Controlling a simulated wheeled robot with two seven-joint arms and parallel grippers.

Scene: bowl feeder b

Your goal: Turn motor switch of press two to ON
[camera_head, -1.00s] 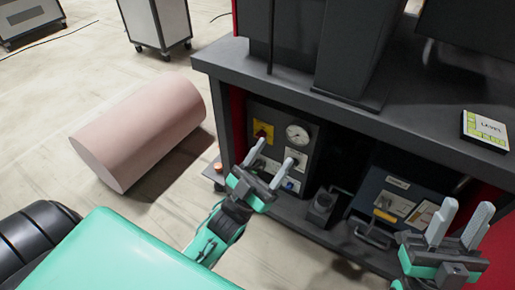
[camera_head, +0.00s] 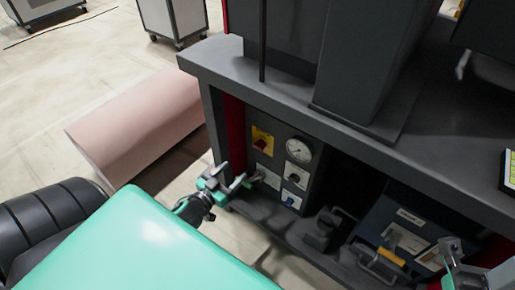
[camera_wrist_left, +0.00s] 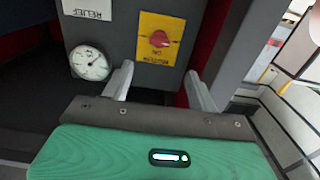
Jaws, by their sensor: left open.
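The motor switch is a red knob (camera_head: 261,144) on a yellow plate at the upper left of the grey control panel under the press table. In the left wrist view the red knob (camera_wrist_left: 159,40) appears upside down, with small lettering on its yellow plate (camera_wrist_left: 175,25). My left gripper (camera_head: 235,175) is open and empty, below and left of the knob, apart from it. In the left wrist view its two fingers (camera_wrist_left: 159,80) point toward the panel, with the plate just beyond them. My right gripper (camera_head: 452,250) is partly visible at the lower right; its jaw opening is unclear.
A round gauge (camera_head: 298,149), a black knob (camera_head: 297,177) and a blue switch (camera_head: 291,202) share the panel. The dark table edge (camera_head: 260,95) overhangs it. A blue box (camera_head: 400,225) stands right of it.

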